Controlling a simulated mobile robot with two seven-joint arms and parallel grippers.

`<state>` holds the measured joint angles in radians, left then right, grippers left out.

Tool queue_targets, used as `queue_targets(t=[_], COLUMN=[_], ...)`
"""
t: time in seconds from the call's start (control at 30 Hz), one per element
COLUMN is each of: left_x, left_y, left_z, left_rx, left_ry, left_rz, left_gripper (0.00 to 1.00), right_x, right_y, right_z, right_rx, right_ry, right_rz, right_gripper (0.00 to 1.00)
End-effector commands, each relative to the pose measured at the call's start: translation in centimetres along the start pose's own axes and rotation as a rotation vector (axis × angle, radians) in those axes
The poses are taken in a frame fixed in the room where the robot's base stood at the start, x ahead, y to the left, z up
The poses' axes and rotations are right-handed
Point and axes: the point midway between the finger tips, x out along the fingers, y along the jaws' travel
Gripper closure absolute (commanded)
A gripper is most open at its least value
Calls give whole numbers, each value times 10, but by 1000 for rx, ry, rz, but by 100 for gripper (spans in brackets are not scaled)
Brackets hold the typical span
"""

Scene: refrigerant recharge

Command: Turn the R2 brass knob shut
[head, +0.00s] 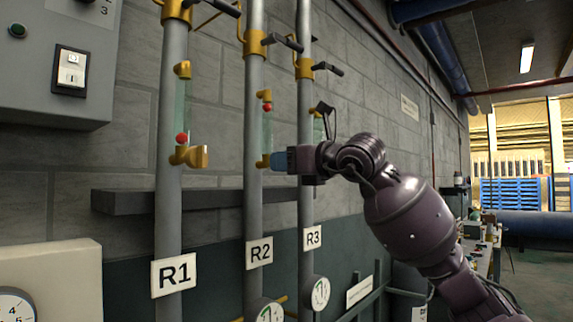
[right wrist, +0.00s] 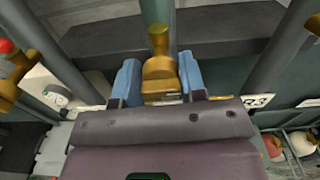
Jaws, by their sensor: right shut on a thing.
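The R2 pipe (head: 253,200) is grey and upright, with a white R2 label (head: 259,252). The R2 brass knob (right wrist: 159,72) sits between the blue finger pads of my right gripper (right wrist: 160,82) in the right wrist view. In the head view my right gripper (head: 279,161) reaches the lower brass fitting on R2 from the right and hides most of the knob. It is shut on the knob. A red ball (head: 267,107) shows near the top of the R2 sight glass. My left gripper is not in view.
The R1 pipe (head: 168,225) stands left of R2, with its own brass knob (head: 198,157) and a red ball (head: 182,139) low in its glass. The R3 pipe (head: 306,205) stands close on the right, behind my gripper. A dark ledge (head: 125,201) runs along the wall.

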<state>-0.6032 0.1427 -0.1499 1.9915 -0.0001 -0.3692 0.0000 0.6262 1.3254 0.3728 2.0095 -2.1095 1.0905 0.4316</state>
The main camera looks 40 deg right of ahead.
Motion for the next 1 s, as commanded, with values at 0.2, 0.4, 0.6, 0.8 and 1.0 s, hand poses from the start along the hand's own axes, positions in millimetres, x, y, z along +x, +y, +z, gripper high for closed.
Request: queue_targets(t=[0.2,0.4,0.6,0.8,1.0], left_x=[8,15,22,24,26], left_y=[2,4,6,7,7], left_z=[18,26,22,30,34], left_rx=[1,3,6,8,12], left_ry=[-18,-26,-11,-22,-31], left_rz=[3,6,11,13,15], left_gripper=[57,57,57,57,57], right_x=[2,3,3,2,2], right_y=[0,1,2,2,3], right_z=[-4,-6,-6,-5,-4], right_rx=[-135,-316,-506,-696,-884], right_ry=[4,6,6,6,4], right_rz=[-1,-1,0,1,2], right_gripper=[86,86,86,86,86])
